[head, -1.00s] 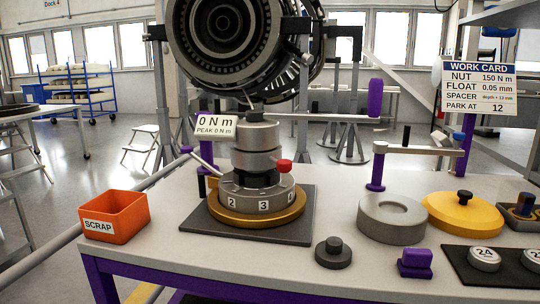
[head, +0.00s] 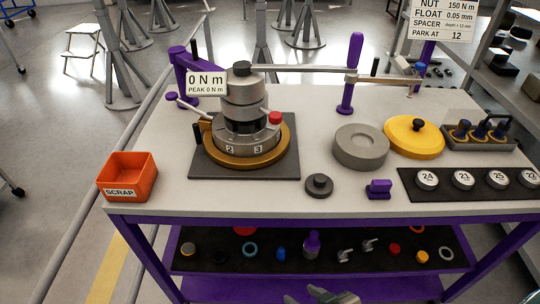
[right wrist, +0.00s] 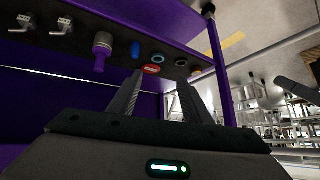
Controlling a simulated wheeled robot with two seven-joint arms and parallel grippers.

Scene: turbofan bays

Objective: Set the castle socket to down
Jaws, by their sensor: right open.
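A grey stack of cylinders with a dark knob on top (head: 243,92), which looks like the castle socket, stands upright on a numbered grey ring (head: 243,142). The ring sits on a gold disc (head: 256,160) on a dark square plate (head: 202,168). A red knob (head: 275,118) is at its right side and a lever points out to the left. My right gripper (head: 322,295) is low at the bottom edge, in front of the bench and far from the stack. In the right wrist view its fingers (right wrist: 160,78) are apart with nothing between them. My left gripper is not in view.
The bench top (head: 330,203) holds an orange scrap bin (head: 128,176), a grey ring (head: 360,147), a yellow disc (head: 414,137) and a dark tray of numbered caps (head: 480,192). A purple-framed lower shelf (head: 215,262) carries several small parts. A torque arm (head: 300,69) crosses behind.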

